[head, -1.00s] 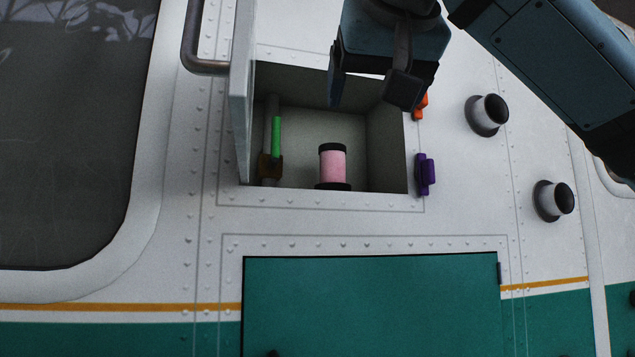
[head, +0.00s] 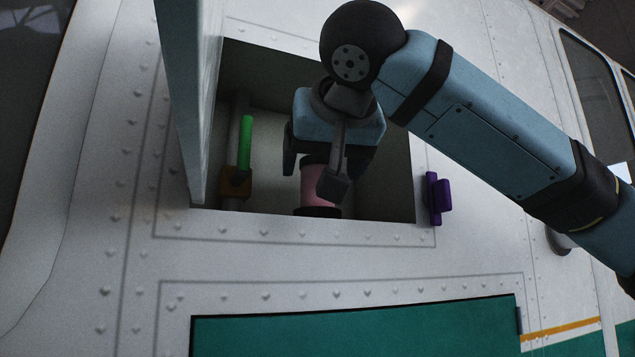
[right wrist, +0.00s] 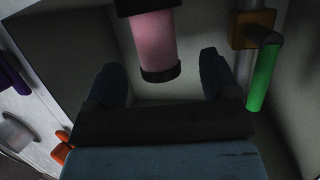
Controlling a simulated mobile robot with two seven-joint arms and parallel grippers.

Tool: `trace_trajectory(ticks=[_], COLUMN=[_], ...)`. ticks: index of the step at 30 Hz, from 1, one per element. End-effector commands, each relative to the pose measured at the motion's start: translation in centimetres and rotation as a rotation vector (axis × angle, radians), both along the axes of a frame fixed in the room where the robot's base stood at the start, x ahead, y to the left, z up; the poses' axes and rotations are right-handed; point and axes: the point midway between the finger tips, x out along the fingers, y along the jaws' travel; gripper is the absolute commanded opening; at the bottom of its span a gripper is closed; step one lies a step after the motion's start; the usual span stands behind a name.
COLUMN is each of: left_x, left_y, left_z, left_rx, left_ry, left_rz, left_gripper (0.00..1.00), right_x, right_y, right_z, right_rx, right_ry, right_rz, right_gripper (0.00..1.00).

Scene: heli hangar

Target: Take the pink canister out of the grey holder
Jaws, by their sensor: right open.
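The pink canister (head: 313,186) stands upright in the open wall compartment, its foot in a dark ring-like holder (head: 318,212) that looks almost black here. In the head view my right gripper (head: 326,165) is in the compartment at the canister's top and hides part of it. In the right wrist view the canister (right wrist: 154,42) appears upside down, its black cap between the two spread fingers (right wrist: 160,78), with gaps on both sides. The gripper is open and holds nothing. The holder (right wrist: 145,5) shows only partly there. My left gripper is out of view.
An open door (head: 190,90) borders the compartment on the left. A green rod (head: 245,143) in a brown bracket (head: 236,183) stands left of the canister. A purple latch (head: 438,198) is on the wall to the right. An orange part (right wrist: 62,148) shows in the wrist view.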

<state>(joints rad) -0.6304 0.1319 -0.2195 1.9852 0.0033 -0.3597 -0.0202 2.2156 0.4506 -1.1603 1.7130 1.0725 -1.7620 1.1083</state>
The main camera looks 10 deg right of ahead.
Motion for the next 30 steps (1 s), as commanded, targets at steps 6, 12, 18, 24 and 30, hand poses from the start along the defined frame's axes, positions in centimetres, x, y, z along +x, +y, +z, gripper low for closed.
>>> trace_trajectory(ticks=[6,12,18,24,30], left_x=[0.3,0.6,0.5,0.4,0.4], left_y=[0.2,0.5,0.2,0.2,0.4], left_z=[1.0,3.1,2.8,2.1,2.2], left_rx=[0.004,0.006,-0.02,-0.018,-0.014], left_ry=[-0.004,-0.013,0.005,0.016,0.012], left_rz=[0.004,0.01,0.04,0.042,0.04], left_gripper=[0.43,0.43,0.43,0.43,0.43], right_x=[1.5,4.4,5.8,5.7,5.7], right_y=[-0.2,-0.8,-0.7,-0.7,-0.7], right_z=[-0.1,-0.9,-1.7,-1.8,-1.7], right_rx=[0.0,-0.001,0.001,0.001,0.001], right_ry=[-0.001,0.001,0.0,-0.001,-0.001], right_rz=[-0.001,-0.002,0.001,0.001,0.001], right_gripper=[0.8,0.8,0.8,0.78,0.32])
